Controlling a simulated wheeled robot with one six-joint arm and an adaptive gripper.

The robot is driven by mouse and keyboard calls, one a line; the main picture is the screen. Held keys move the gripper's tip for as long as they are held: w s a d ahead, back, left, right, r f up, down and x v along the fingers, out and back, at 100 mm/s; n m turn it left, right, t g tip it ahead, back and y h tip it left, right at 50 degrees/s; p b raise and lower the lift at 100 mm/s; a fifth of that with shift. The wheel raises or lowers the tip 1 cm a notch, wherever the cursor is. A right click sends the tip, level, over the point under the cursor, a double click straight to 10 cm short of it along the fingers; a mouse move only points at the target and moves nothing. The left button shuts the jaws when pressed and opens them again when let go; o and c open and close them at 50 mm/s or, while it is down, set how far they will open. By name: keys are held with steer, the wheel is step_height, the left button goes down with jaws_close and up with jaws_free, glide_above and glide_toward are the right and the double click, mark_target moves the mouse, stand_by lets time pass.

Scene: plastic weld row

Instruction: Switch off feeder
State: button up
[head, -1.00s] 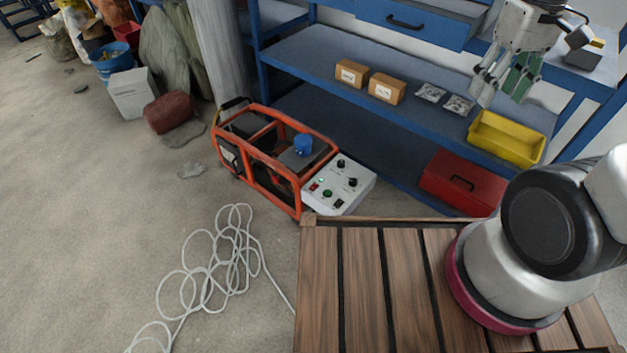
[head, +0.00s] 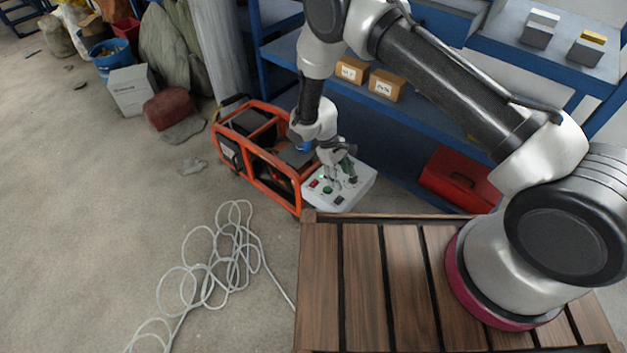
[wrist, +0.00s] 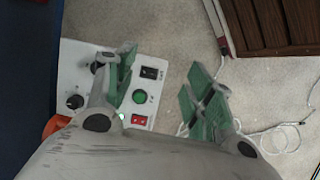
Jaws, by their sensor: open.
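The orange-framed machine (head: 262,175) stands on the floor, with a white control panel (head: 359,190) at its right end. In the wrist view the panel (wrist: 77,60) carries a red rocker switch (wrist: 139,121), a round green button (wrist: 139,97), a black switch (wrist: 149,73) and a black knob (wrist: 75,101). Their labels are too small to read. My gripper (head: 345,175) is over the panel and hides part of it. In the wrist view my gripper (wrist: 164,85) is open and empty; its left finger overlaps the panel and its right finger is over the floor. I cannot tell whether it touches the panel.
A slatted wooden surface (head: 358,270) lies just in front of the panel. A blue shelf (head: 285,50) with cardboard boxes (head: 386,85) stands behind, with a red toolbox (head: 455,180) low at its right. White cable (head: 205,275) lies looped on the floor.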

steer(key=shift+n+t+y, duration=0.4)
steer(key=shift+t+y, duration=0.1)
steer(key=shift+t, duration=0.2)
steer(key=w+a+f, duration=0.1)
steer(key=f, duration=0.1)
steer(key=a+f, duration=0.1)
steer(key=f, duration=0.2)
steer(key=w+a+f, duration=0.1)
steer(key=f, duration=0.2)
steer(key=shift+w+a, duration=0.35)
steer(key=shift+a, duration=0.05)
steer(key=t+y, duration=0.2)
glide_toward(314, 183)
steer(key=shift+w, duration=0.15)
steer(key=shift+w+f, duration=0.1)
steer(key=shift+f, duration=0.3)
steer(key=f, duration=0.6)
steer(key=shift+w+d+f, duration=0.25)
steer(key=shift+w+f, duration=0.05)
steer(key=shift+f, duration=0.1)
steer(key=c, duration=1)
